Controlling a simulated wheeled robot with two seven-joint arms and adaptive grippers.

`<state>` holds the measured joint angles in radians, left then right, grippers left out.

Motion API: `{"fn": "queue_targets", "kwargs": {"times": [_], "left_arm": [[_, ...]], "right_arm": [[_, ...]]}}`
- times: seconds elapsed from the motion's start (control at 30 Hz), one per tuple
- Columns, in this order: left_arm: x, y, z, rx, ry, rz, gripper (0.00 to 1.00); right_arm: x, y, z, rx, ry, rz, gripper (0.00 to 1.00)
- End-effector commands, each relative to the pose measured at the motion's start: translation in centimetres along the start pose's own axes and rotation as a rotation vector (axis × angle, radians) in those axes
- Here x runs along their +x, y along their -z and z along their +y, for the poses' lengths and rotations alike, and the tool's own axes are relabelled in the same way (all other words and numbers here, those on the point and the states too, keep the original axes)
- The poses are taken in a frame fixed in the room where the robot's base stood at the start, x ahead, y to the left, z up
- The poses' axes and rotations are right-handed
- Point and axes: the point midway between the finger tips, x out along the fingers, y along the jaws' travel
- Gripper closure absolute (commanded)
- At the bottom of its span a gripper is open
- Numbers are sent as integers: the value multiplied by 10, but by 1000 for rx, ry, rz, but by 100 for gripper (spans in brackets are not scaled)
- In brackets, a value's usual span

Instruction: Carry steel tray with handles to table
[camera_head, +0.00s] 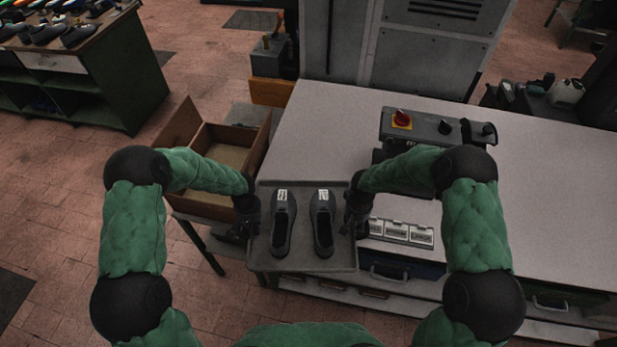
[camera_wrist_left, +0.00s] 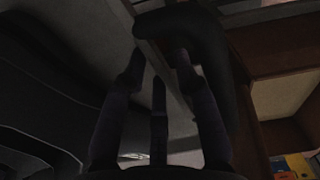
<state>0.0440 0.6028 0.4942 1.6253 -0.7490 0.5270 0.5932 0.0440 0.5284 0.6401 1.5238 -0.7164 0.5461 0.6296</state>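The grey steel tray (camera_head: 302,261) is level in front of my body, at the left front corner of the light-topped table (camera_head: 455,195). Two dark shoes with white labels stand on it, a left shoe (camera_head: 283,225) and a right shoe (camera_head: 322,225). My left gripper (camera_head: 252,212) is at the tray's left side, its fingers around the dark handle (camera_wrist_left: 183,32) in the left wrist view. My right gripper (camera_head: 352,210) is at the tray's right side and appears closed on that handle; its fingertips are partly hidden. Contact between tray and table cannot be told.
A control box with a red knob (camera_head: 401,119) and a row of small labelled plates (camera_head: 401,232) stand on the table, right of the tray. An open wooden box (camera_head: 205,205) is at the left. The table's middle and far right are clear.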

Motion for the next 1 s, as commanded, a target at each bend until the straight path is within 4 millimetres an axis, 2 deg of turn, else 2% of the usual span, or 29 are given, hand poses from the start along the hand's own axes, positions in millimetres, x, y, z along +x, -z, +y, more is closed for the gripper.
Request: {"fn": "queue_targets", "kwargs": {"times": [0.03, 0.17, 0.4, 0.6, 0.83, 1.0], "left_arm": [[-1, 0, 0, 0, 0, 1, 68], [-14, 1, -1, -2, 1, 4, 68], [-49, 0, -1, -1, 0, 4, 68], [-71, -1, -1, 0, 1, 4, 68], [-80, -2, -1, -1, 0, 1, 68], [-80, -2, -1, -1, 0, 1, 68]], "right_arm": [[5, -6, 1, -2, -3, -16, 68], [5, -6, 1, -2, -3, -16, 68], [5, -7, 1, -3, -4, -17, 68], [5, -7, 1, -3, -4, -17, 68], [1, -7, 1, -3, -4, -16, 68], [-20, -4, 1, -1, -5, -9, 68]]}}
